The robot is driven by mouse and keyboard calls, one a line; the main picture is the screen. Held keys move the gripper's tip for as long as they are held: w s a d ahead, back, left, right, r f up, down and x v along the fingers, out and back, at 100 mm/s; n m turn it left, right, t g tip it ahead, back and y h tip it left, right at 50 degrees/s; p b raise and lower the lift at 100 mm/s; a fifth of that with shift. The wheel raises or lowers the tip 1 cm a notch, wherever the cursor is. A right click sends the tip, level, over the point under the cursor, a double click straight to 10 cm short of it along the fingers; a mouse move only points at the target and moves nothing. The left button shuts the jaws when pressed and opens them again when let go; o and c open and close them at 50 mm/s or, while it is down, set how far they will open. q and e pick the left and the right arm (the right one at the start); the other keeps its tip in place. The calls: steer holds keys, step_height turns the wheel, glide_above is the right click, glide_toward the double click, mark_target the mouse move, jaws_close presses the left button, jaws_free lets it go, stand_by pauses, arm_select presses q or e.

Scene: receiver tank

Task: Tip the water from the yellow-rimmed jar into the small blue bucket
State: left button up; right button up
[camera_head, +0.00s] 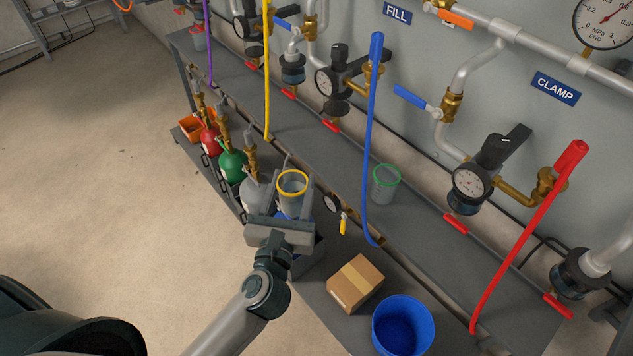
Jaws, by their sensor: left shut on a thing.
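The yellow-rimmed jar (292,184) is clear and looks upright. My left gripper (289,205) is shut on it, with the arm coming up from the bottom. The gripper hides the lower part of the jar, and I cannot make out the water level. The small blue bucket (403,328) stands open at the bottom right of the jar, on the dark surface, apart from the jar. Its inside shows plain blue. My right gripper does not show.
A cardboard box (355,284) sits between jar and bucket. A green-rimmed jar (385,183) stands on the bench ledge. Red and green bottles (232,164) stand left of the gripper. Blue (372,140) and red (528,240) hoses hang near the bucket side.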

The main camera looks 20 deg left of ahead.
arm_select(q)
steer(key=s+a+r+m+h, duration=0.1)
steer(key=s+r+h, duration=0.1)
steer(key=s+r, duration=0.3)
steer(key=shift+s+h, duration=0.3)
steer(key=shift+s, duration=0.3)
